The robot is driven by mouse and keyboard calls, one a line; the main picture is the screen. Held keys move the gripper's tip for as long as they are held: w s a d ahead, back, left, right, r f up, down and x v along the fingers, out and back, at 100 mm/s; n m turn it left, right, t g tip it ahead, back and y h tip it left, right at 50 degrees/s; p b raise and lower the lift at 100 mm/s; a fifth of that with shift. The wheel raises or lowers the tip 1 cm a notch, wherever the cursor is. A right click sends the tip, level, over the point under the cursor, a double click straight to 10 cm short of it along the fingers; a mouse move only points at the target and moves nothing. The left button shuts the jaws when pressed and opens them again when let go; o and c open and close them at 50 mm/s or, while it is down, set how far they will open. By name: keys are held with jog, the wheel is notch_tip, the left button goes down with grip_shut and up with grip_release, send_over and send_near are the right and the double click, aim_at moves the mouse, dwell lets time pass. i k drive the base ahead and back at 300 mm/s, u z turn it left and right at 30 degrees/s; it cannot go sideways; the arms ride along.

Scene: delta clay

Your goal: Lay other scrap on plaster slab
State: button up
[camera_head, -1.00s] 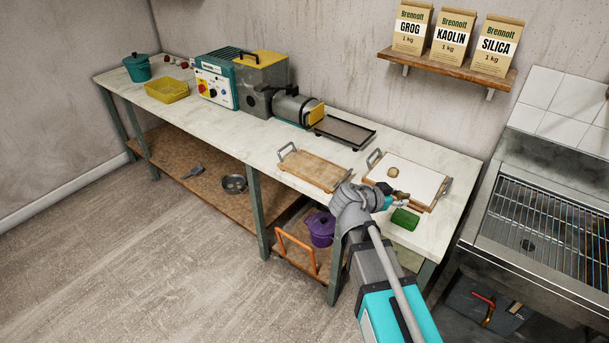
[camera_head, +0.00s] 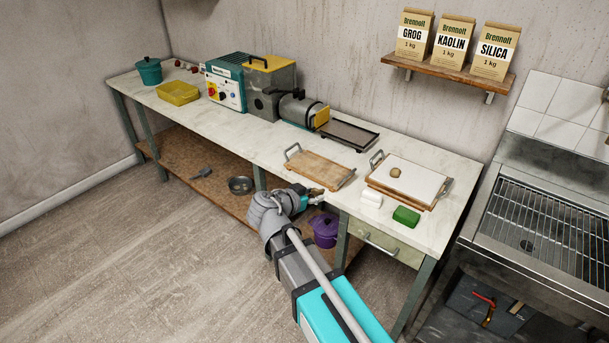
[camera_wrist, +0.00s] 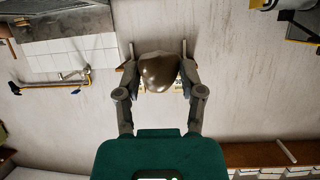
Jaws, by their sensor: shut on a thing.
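The white plaster slab (camera_head: 425,182) lies on a wooden board with metal handles at the right end of the bench. One small tan clay scrap (camera_head: 395,172) rests on the slab, toward its left side. My gripper (camera_head: 314,190) is off the front edge of the bench, left of the slab and in front of the bare wooden board. The wrist view shows my gripper (camera_wrist: 158,70) shut on a rounded brown clay scrap (camera_wrist: 159,74), held between both fingers. In the head view the held scrap is small and mostly hidden by the gripper.
A bare wooden tray (camera_head: 320,170) lies left of the slab. A white roll-like piece (camera_head: 371,200) and a green block (camera_head: 406,216) lie in front of the slab. A dark tray (camera_head: 349,134) stands behind. A purple pot (camera_head: 325,231) is under the bench.

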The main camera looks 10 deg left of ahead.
aim_at(421, 181)
jog(key=u, duration=0.4)
jog(key=i, duration=1)
jog(key=z, duration=0.05)
